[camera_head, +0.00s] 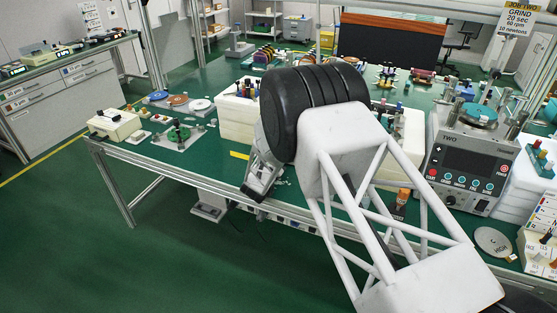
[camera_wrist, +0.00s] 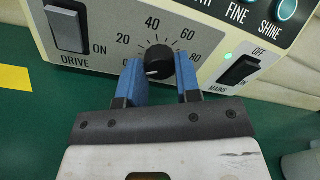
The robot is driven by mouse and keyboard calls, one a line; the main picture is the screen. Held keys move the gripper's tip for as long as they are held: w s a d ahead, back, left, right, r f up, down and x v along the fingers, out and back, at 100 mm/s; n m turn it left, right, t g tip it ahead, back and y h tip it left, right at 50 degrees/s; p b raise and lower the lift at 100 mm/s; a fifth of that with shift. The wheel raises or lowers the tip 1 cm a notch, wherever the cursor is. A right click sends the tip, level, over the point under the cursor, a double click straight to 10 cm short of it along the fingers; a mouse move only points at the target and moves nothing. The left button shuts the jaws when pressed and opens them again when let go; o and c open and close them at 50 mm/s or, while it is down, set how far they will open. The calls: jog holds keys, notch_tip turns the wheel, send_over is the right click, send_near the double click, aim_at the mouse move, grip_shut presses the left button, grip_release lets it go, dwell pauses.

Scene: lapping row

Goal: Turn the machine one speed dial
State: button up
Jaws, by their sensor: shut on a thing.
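A black round speed dial (camera_wrist: 159,62) sits on a pale machine panel (camera_wrist: 112,40), with scale numbers from 0 to 80 around it. Its white pointer mark is at the lower left, near the 0 end. My gripper (camera_wrist: 159,79) has its two blue fingers on either side of the dial and is shut on it. In the head view, my arm covers the dial and most of this machine; only part of my gripper (camera_head: 262,176) shows beyond the arm.
A DRIVE switch (camera_wrist: 66,27) is left of the dial, and a MAINS switch (camera_wrist: 239,71) with a lit green lamp is right. Teal buttons (camera_wrist: 287,9) are above. Machine TWO (camera_head: 467,150) stands at the bench's right. A cream box (camera_head: 114,124) is at the left end.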

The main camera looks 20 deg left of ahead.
jog(key=shift+n, duration=0.5)
jog(key=o, duration=0.9)
jog(key=shift+s, duration=0.1)
jog(key=shift+s+a, duration=0.15)
jog(key=shift+s, duration=3.7)
